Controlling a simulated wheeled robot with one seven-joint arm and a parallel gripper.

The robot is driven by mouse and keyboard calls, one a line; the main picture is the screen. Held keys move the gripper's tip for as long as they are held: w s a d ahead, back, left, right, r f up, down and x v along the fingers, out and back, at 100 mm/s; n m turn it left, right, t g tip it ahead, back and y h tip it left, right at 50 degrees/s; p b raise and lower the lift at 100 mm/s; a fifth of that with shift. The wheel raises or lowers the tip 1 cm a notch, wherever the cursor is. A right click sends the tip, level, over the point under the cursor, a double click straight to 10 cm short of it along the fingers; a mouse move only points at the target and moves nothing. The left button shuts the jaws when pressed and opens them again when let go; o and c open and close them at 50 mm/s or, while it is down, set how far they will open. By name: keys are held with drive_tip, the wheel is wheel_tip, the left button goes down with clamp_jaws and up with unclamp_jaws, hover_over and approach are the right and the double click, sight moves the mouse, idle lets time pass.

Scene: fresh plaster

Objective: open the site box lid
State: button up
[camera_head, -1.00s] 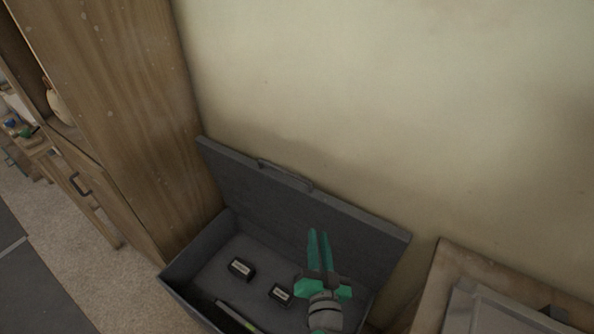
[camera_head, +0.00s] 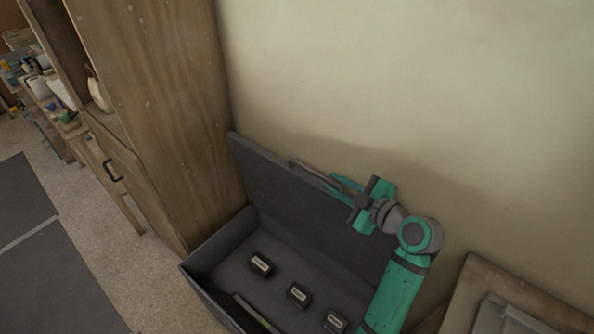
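The site box (camera_head: 203,287) is a dark grey box on the floor against the wall. Its lid (camera_head: 285,205) stands open, tilted up towards the wall behind. The lid's handle (camera_head: 308,172) is on its upper edge, partly covered by my fingers. My teal gripper (camera_head: 332,183) is at the lid's upper edge beside the handle, with its fingers pointing left. I cannot tell whether the fingers touch the lid or how far apart they are. Several small black labelled packs, one of them at the left (camera_head: 261,265), lie inside the box.
A tall wooden cabinet (camera_head: 160,110) stands close on the left of the box. The plaster wall (camera_head: 420,90) is right behind the lid. A wooden piece (camera_head: 480,275) with a grey panel on it is at the right.

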sight(316, 174)
drive_tip(key=shift+w+a+f, duration=0.15)
drive_tip(key=shift+w+a, duration=0.2)
drive_tip(key=x, duration=0.9)
drive_tip(key=shift+w+a+f, duration=0.2)
drive_tip(key=shift+w+a, duration=0.05)
drive_tip(key=shift+w, duration=0.05)
clamp_jaws()
